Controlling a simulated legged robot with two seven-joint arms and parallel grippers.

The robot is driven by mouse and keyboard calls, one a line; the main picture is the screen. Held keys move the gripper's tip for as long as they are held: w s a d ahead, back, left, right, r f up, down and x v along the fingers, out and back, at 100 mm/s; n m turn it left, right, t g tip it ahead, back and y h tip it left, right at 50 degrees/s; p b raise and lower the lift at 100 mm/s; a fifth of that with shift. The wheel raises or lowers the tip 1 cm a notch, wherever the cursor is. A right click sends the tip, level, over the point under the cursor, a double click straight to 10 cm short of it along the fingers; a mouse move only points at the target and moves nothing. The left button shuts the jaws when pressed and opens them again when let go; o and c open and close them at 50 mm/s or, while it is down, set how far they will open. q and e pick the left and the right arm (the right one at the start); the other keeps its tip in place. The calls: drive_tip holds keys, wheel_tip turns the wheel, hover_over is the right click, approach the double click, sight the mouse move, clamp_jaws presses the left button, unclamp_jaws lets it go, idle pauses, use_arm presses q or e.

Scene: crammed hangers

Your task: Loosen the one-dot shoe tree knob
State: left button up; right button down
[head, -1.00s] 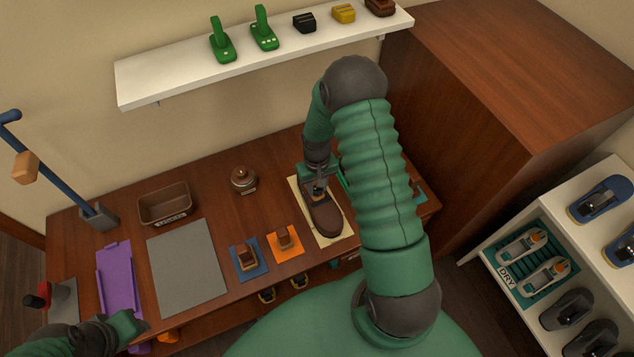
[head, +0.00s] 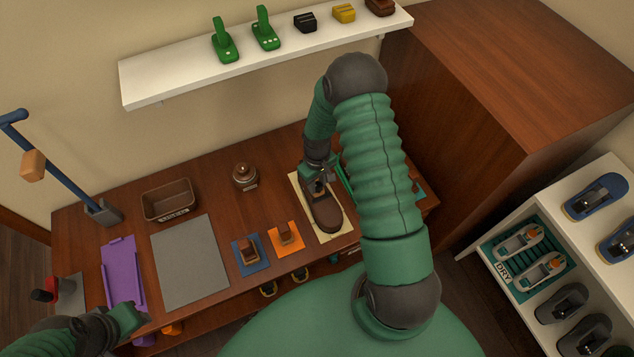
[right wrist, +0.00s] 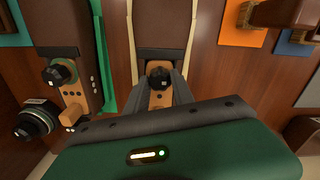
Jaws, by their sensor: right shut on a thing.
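A brown shoe (head: 325,214) lies on a cream mat (head: 335,234) on the workbench. A wooden shoe tree (right wrist: 157,101) sits in its opening, with a black knob (right wrist: 160,77) and what looks like a single dot beside it. My right gripper (head: 318,188) is shut on this knob from above; in the right wrist view its fingers (right wrist: 160,82) lie on both sides of it. Another shoe tree (right wrist: 72,92) with a black knob (right wrist: 60,74) and more than one dot stands to the left. My left gripper (head: 132,317) is low at left by a purple tray; its jaws are unclear.
A dark round knob-like piece (right wrist: 33,118) is left of the second shoe tree. A grey mat (head: 190,265) is bare. A tall cabinet (head: 480,90) stands close to my right arm.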

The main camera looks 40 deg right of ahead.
sight(317, 184)
drive_tip(key=c, duration=1.1)
unclamp_jaws()
drive_tip(key=shift+o, duration=0.2)
wheel_tip(317, 184, up, 17)
drive_tip(key=p, duration=0.3)
drive_tip(key=shift+f, duration=0.15)
